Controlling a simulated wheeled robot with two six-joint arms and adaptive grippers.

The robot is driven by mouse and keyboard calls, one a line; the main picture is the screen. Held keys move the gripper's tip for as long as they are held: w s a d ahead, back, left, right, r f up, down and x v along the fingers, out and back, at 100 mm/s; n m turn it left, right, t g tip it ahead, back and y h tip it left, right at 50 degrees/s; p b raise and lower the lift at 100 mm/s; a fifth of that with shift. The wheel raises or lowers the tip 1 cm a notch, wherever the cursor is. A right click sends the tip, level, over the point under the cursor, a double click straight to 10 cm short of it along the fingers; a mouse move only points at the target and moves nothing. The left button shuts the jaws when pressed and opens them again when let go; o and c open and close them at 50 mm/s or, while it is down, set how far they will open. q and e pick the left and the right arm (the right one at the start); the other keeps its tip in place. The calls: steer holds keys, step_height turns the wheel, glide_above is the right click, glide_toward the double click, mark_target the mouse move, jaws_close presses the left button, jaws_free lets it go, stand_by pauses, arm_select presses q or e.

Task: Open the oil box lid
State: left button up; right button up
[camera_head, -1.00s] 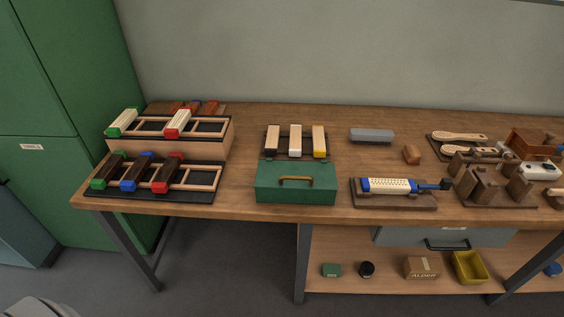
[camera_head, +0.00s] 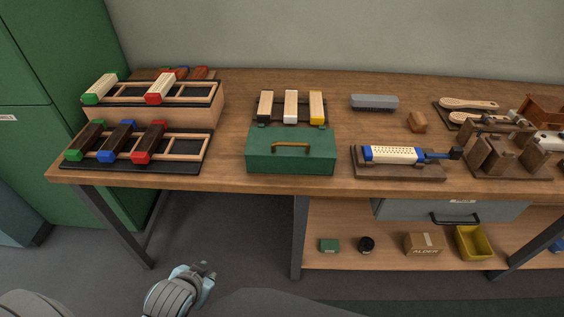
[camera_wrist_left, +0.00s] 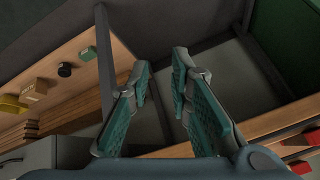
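The green oil box (camera_head: 290,158) sits near the front edge of the workbench, with a tan handle (camera_head: 291,146) on its lid. The lid looks shut. My left gripper (camera_head: 205,269) is low in front of the bench, below the tabletop and left of the box, well apart from it. In the left wrist view its two teal fingers (camera_wrist_left: 160,68) are spread with nothing between them. The oil box is not clearly visible in that view. My right gripper is not in view.
Racks of coloured-end blocks (camera_head: 142,145) stand left of the box, and three blocks (camera_head: 290,106) lie behind it. A white-and-blue brush body (camera_head: 393,155) lies right in a wooden holder. The bench edge (camera_head: 250,184) and legs lie between my gripper and the box.

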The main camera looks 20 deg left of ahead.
arm_select(q)
steer(key=w+a+r+m+t+y, duration=0.1)
steer(key=w+a+r+m+t, duration=0.1)
steer(key=w+r+t, duration=0.35)
steer(key=w+a+r+m+t, duration=0.2)
steer(key=w+r+m, duration=0.1)
steer(key=w, duration=0.5)
steer(key=m+t+h, duration=0.3)
steer(key=m+h, duration=1)
steer(key=m, duration=0.6)
glide_toward(291, 143)
steer(key=x, duration=1)
steer(key=shift+f, duration=0.35)
jaws_close()
